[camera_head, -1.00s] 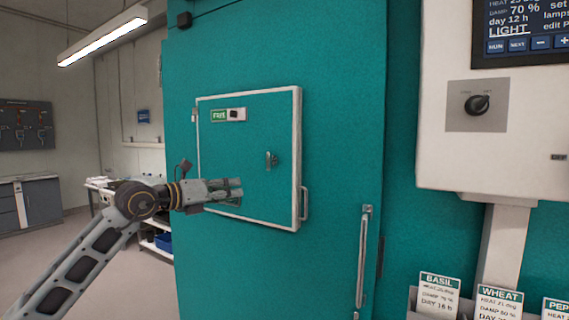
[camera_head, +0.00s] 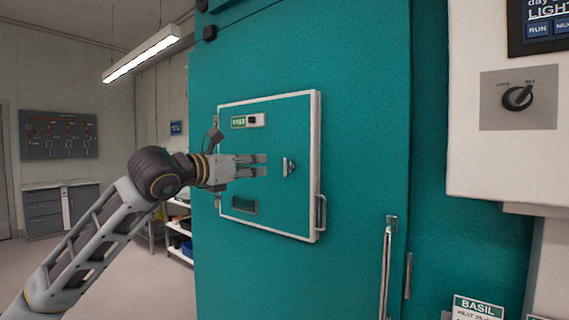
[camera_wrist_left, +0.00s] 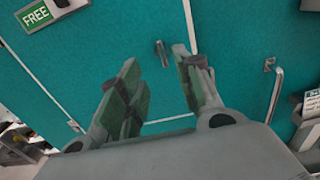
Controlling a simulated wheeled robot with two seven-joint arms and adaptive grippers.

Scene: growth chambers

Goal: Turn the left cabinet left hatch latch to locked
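The hatch (camera_head: 268,203) is a teal panel with a white frame, shut in the teal cabinet front. Its latch (camera_head: 289,167) is a small metal handle right of the panel's middle, standing roughly upright. In the left wrist view the latch (camera_wrist_left: 162,53) shows beyond and between the fingertips. My left gripper (camera_head: 266,166) is in front of the hatch, just left of the latch, with its fingers apart and nothing between them. In the left wrist view the left gripper (camera_wrist_left: 165,70) looks open and apart from the latch. My right gripper is out of view.
A green FREE label (camera_head: 239,122) is above the latch. A hatch handle (camera_head: 321,212) is on the frame's right edge, and a long door handle (camera_head: 387,268) is lower right. A control box with a black knob (camera_head: 517,97) is at right.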

